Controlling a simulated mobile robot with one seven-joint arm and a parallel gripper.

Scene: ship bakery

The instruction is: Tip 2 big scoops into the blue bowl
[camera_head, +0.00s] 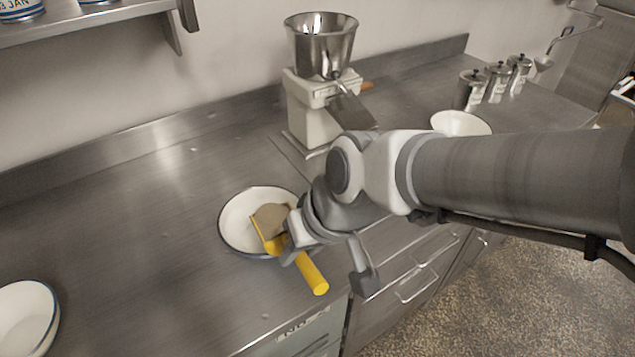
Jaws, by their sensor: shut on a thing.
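A yellow scoop (312,274) is held in my gripper (291,247), which is shut on it near the handle. The scoop's head is over a white bowl with a dark rim (232,238) in the middle of the counter. A grey-brown heap (271,219) shows in the scoop's head. I cannot tell whether the scoop touches the bowl, and the scoop hides much of its inside. A white bowl with a blue rim (50,318) stands at the lower left, cut off by the picture's edge. A third white bowl (461,122) stands at the right, partly behind my arm.
A mill with a steel hopper (320,45) stands at the back of the steel counter (130,215). Several lidded canisters (497,82) stand at the back right. A shelf (90,22) with tins is at the upper left. The counter's left part is largely clear.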

